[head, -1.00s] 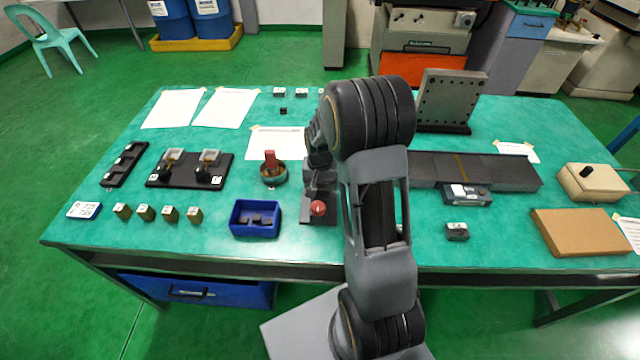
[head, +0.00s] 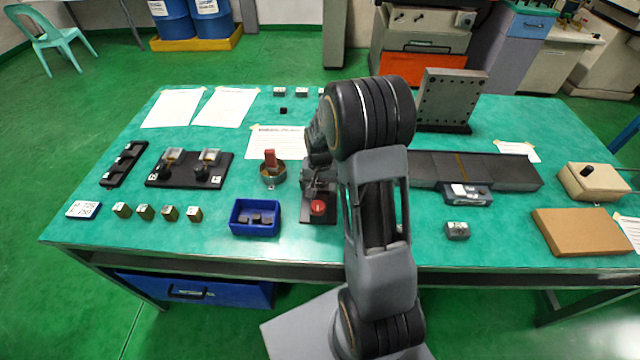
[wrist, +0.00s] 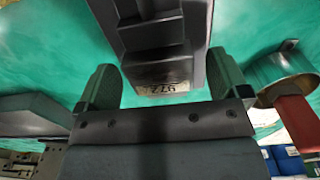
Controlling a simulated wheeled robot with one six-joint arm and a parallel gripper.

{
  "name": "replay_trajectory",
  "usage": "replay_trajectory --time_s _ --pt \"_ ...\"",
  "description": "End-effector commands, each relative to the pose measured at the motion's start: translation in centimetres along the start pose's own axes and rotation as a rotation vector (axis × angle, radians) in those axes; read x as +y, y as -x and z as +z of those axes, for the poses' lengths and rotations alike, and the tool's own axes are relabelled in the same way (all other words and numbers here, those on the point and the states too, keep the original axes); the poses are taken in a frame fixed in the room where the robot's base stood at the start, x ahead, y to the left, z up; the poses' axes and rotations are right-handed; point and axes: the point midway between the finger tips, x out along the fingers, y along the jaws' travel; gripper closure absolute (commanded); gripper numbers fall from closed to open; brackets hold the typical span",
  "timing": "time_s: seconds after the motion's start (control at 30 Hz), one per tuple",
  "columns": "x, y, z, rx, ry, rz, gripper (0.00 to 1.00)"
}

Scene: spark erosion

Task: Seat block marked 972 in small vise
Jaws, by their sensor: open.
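The block marked 972 (wrist: 163,74) shows in the wrist view, its number on the face toward my gripper. It lies against the stepped dark body of the small vise (wrist: 188,22); how deep it sits I cannot tell. My gripper (wrist: 162,88) is open, one finger on each side of the block, with gaps between fingers and block. In the head view the small vise (head: 319,209), with a red knob on its near end, stands mid-table. My arm hides part of it, and the block cannot be made out there.
A round tin with a red-handled object (head: 272,173) stands close left of the vise. A blue bin (head: 255,219) with dark pieces is front left. Several small brass-coloured blocks (head: 144,212) and a black fixture plate (head: 189,180) lie farther left.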

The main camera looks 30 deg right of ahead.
Motion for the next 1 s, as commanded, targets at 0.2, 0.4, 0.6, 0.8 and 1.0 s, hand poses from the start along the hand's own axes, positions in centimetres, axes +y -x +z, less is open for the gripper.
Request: replay_trajectory --time_s 0.2,0.4,0.6,0.8,1.0 --pt "0.0 1.2 -0.1 0.003 0.0 -0.001 0.07" --pt "0.0 5.0 -0.1 0.006 0.0 -0.002 0.07" --pt "0.0 9.0 -0.1 0.004 0.0 -0.001 0.07" --pt "0.0 12.1 -0.1 0.003 0.0 -0.001 0.07" --pt "0.0 13.5 -0.1 0.002 0.0 -0.001 0.07"
